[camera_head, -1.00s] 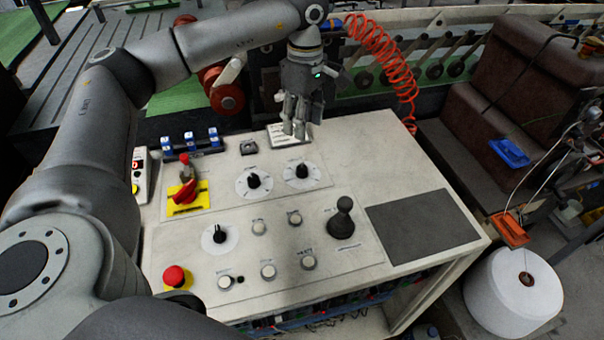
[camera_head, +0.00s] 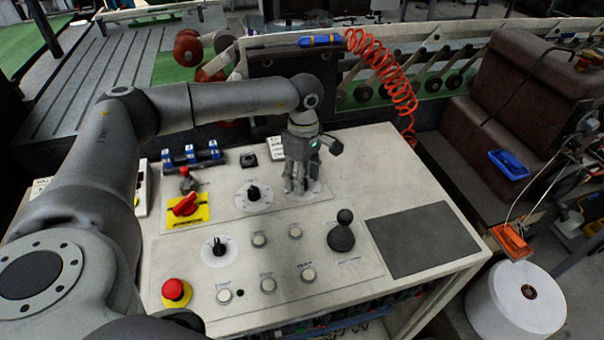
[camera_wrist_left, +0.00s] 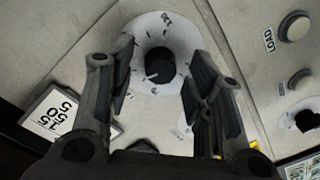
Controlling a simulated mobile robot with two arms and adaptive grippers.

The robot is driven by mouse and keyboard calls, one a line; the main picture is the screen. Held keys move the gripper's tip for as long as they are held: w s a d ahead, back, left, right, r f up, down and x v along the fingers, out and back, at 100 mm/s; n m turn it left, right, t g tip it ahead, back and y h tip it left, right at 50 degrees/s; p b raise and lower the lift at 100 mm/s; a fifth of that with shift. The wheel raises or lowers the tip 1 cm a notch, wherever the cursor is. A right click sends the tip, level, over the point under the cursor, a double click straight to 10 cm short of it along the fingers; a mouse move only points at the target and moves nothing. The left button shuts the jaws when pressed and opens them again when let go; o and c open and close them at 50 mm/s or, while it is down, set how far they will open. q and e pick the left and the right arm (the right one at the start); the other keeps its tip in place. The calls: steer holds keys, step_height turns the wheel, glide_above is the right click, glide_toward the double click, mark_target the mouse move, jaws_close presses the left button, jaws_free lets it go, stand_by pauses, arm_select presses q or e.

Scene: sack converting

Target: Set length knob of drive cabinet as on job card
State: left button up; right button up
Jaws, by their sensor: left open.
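The drive cabinet's pale top panel (camera_head: 400,170) carries black knobs on white dials. My left gripper (camera_head: 298,190) points down over the back right dial (camera_head: 313,188) and hides most of it and its knob. In the left wrist view the black knob (camera_wrist_left: 160,70) on its white dial (camera_wrist_left: 165,30) lies between the open fingers of that gripper (camera_wrist_left: 161,82), with a gap on both sides. Another dial knob (camera_head: 253,193) stands just left, and a third (camera_head: 218,246) nearer the front. A white card (camera_head: 275,145) behind the gripper shows large digits in the wrist view (camera_wrist_left: 55,115). My right gripper is out of view.
A red-and-yellow switch (camera_head: 185,207), a red stop button (camera_head: 175,291), several push buttons (camera_head: 260,240) and a black joystick (camera_head: 342,235) stand on the panel. A bare grey mat (camera_head: 422,232) lies at the right. A coiled red hose (camera_head: 385,70) hangs behind.

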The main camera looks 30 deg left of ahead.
arm_select(q)
steer(key=shift+f, duration=0.3)
steer(key=c, duration=1)
steer(key=shift+c, duration=0.2)
